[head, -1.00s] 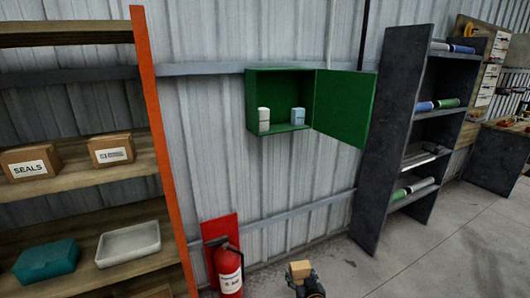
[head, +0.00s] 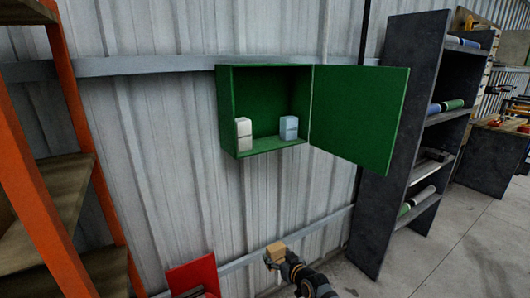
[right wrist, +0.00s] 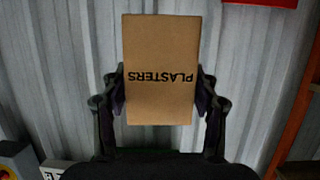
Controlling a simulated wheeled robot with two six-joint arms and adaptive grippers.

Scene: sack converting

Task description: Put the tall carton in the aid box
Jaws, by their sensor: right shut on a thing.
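The tall carton (head: 275,248) is brown cardboard. In the right wrist view the carton (right wrist: 160,72) reads PLASTERS, upside down in the picture. My right gripper (head: 273,263) is shut on it, one finger on each side, and holds it in front of the wall, below the aid box. The aid box (head: 227,112) is a green wall cabinet with its door (head: 362,115) swung open to the right. Inside, a white container (head: 243,134) stands at the left and a light blue one (head: 289,128) at the right, with a gap between them. My left gripper is out of view.
An orange-posted shelf (head: 82,140) stands at the left. A dark rack (head: 398,140) with rolls stands right of the open door. A red panel (head: 192,275) is at the wall's foot. A horizontal rail (head: 320,222) crosses the wall below the box.

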